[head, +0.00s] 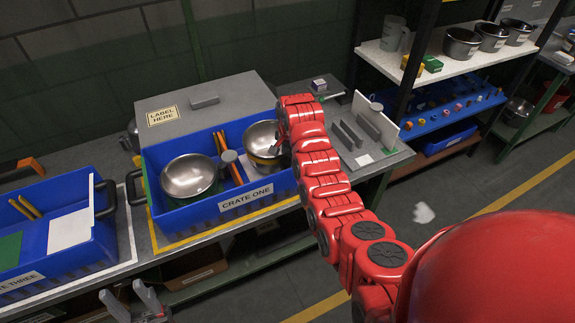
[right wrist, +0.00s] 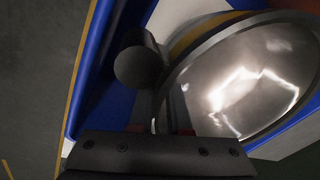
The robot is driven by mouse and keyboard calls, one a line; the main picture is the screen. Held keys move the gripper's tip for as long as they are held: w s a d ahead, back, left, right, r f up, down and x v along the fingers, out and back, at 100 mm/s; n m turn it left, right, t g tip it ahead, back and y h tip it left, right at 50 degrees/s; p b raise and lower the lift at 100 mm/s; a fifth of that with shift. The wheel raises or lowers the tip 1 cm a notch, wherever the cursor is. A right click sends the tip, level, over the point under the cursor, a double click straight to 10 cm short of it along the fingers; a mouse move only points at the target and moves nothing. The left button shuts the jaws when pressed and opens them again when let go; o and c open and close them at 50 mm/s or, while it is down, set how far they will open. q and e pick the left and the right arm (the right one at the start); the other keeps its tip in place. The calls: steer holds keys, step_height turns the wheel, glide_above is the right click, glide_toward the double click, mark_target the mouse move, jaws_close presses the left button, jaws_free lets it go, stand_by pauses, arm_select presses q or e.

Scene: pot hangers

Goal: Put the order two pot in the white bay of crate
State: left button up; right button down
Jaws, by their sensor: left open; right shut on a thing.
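A steel pot (head: 262,136) with a yellow band is in the right part of the blue crate labelled CRATE ONE (head: 170,215). My right gripper (head: 280,147) is shut on its rim; the pot (right wrist: 245,80) fills much of the right wrist view, where the gripper (right wrist: 172,128) shows at the bottom. A white surface (right wrist: 180,12) shows beside the pot there. Another steel pot (head: 190,176) sits in the crate's left part. No order number is readable on either pot. My left gripper (head: 133,303) is open and empty at the lower left.
A round grey knob (head: 229,157) and orange strips stand between the pots. Crate three (head: 60,255) is at left, with green and white floor patches. A grey box (head: 205,102) labelled LABEL HERE stands behind. Shelves with more pots (head: 462,43) are at right.

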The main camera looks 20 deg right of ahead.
steer(key=shift+w+f+p, duration=0.1)
steer(key=shift+f+p, duration=0.5)
steer(key=shift+f, duration=1.6)
steer(key=c, duration=0.9)
jaws_free()
steer(key=shift+o, duration=0.2)
steer(key=shift+r, duration=0.1)
